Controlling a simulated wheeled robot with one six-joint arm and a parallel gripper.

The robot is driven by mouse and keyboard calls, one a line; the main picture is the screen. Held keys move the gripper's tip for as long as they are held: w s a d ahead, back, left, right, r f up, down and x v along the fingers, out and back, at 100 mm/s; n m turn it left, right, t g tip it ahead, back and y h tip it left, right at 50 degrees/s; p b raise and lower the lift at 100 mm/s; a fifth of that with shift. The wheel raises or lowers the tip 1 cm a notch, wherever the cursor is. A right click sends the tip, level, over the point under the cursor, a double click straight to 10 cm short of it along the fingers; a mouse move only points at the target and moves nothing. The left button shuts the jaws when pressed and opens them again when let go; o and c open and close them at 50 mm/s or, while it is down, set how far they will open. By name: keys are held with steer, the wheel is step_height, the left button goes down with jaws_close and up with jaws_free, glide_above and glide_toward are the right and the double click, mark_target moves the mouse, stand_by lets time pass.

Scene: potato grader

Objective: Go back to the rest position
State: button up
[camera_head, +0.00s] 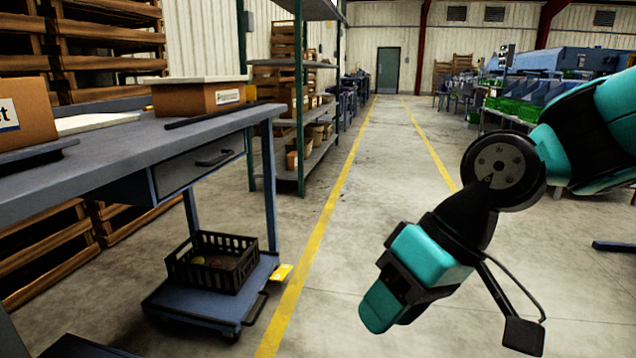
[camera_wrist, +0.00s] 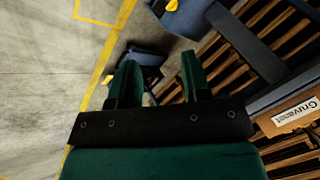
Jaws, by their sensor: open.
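My gripper (camera_wrist: 158,82) shows in the wrist view with its two green fingers apart and nothing between them. In the head view my gripper (camera_head: 378,306) hangs at the lower right over the aisle floor, pointing down and left, clear of the workbench. My arm comes in from the right edge of the head view.
A grey workbench (camera_head: 110,150) with a drawer stands at the left, bearing cardboard boxes (camera_head: 198,97). Below it a dark crate (camera_head: 215,262) sits on a low wheeled cart (camera_head: 200,306). A green-posted shelf (camera_head: 300,120) stands behind. The aisle between yellow lines is clear.

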steer(key=s+d+r+h+p, duration=0.2)
steer(key=s+d+r+p, duration=0.3)
steer(key=s+d, duration=0.3)
step_height(320, 180, up, 36)
steer(key=a+p, duration=0.1)
steer(key=p, duration=3.5)
steer(key=shift+s+r, duration=0.25)
